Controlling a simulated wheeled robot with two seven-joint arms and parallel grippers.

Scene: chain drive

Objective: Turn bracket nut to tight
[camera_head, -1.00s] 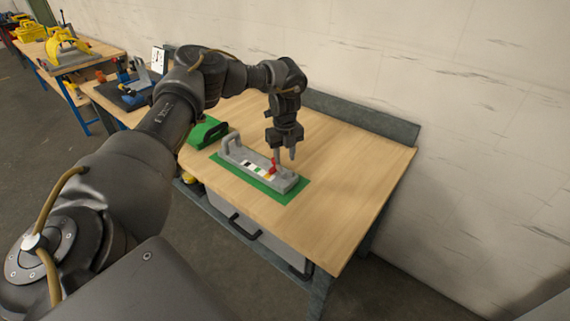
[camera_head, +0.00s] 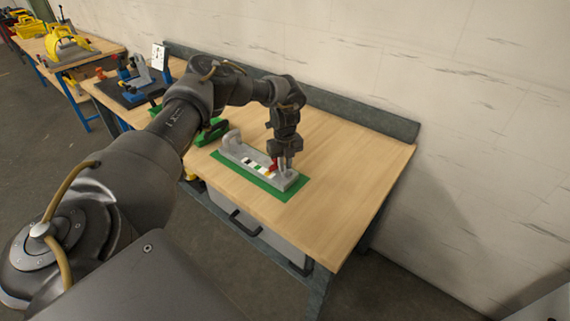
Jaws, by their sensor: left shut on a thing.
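A grey bracket (camera_head: 238,152) lies on a green mat (camera_head: 263,188) on the wooden bench. Its top carries a strip of black, white, green and yellow patches, with a red part (camera_head: 273,164) near its right end. My left gripper (camera_head: 284,168) points down at the right end of the bracket, just beside the red part. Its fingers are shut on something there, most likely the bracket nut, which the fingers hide. I cannot tell how far the nut is turned. My right gripper is out of view.
A green object (camera_head: 211,132) stands behind my left arm, to the left of the bracket. The bench top (camera_head: 345,165) is clear to the right. A grey ledge (camera_head: 365,117) runs along the back by the wall. Another bench (camera_head: 88,52) with a yellow device is farther left.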

